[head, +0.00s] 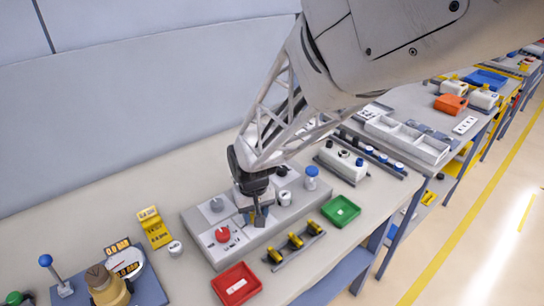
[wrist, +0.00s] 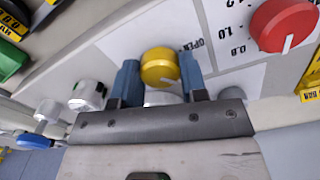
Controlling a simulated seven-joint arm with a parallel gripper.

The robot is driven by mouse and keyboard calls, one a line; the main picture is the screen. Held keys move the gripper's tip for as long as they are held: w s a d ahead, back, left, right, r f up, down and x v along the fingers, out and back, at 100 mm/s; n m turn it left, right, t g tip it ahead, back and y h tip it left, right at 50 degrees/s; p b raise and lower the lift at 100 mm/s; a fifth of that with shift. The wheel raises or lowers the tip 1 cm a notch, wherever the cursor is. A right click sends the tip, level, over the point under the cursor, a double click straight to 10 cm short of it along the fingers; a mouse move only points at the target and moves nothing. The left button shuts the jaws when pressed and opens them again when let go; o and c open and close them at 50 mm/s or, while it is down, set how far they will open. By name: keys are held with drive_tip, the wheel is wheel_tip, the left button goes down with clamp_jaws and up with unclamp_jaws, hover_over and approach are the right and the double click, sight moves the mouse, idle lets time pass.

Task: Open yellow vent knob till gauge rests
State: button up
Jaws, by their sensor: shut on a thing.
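The yellow vent knob (wrist: 160,67) sits between the two blue fingers of my gripper (wrist: 159,80) in the wrist view. The fingers press on it from both sides, beside the printed word OPEN. In the head view my gripper (head: 255,214) reaches down onto the grey panel (head: 203,253), and the yellow knob is largely hidden there.
A red knob (head: 222,235) with a scale sits beside my gripper; it also shows in the wrist view (wrist: 283,24). A red tray (head: 236,285), a green tray (head: 341,211) and a rack of yellow-and-black parts (head: 295,243) lie in front.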

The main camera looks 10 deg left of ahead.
drive_tip(key=n, duration=0.4)
drive_tip(key=shift+n, duration=2.3)
drive_tip(key=o, duration=0.9)
drive_tip(key=shift+r, duration=0.1)
drive_tip(key=shift+r, duration=3.85)
